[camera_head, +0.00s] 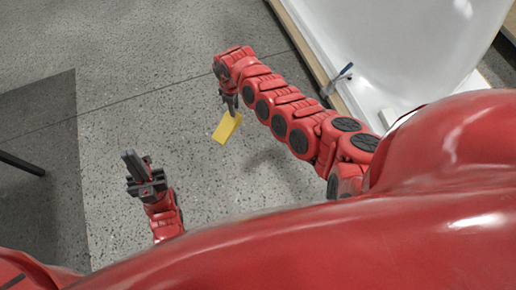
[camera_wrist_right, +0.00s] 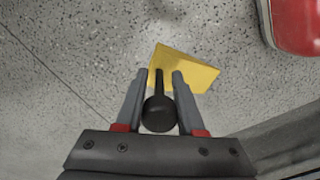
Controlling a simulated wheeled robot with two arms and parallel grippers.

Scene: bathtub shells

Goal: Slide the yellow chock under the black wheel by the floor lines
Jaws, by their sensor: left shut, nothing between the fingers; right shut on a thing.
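The yellow chock (camera_head: 227,128) is a small block hanging from my right gripper (camera_head: 231,104) in the head view. In the right wrist view the chock (camera_wrist_right: 195,68) lies just beyond the fingertips. The right gripper (camera_wrist_right: 159,76) is shut on a black rod with a round end that seems to be the chock's handle. Whether the chock touches the floor I cannot tell. My left gripper (camera_head: 131,163) is shut and empty, to the left of the chock. I see no black wheel in either view. Thin dark floor lines (camera_head: 150,92) cross the speckled grey floor.
A white tub shell (camera_head: 400,45) with a wooden edge (camera_head: 300,40) stands at the upper right, a blue-handled tool (camera_head: 345,71) on its rim. A dark mat (camera_head: 45,135) and a black bar (camera_head: 20,163) are at the left. Floor between is clear.

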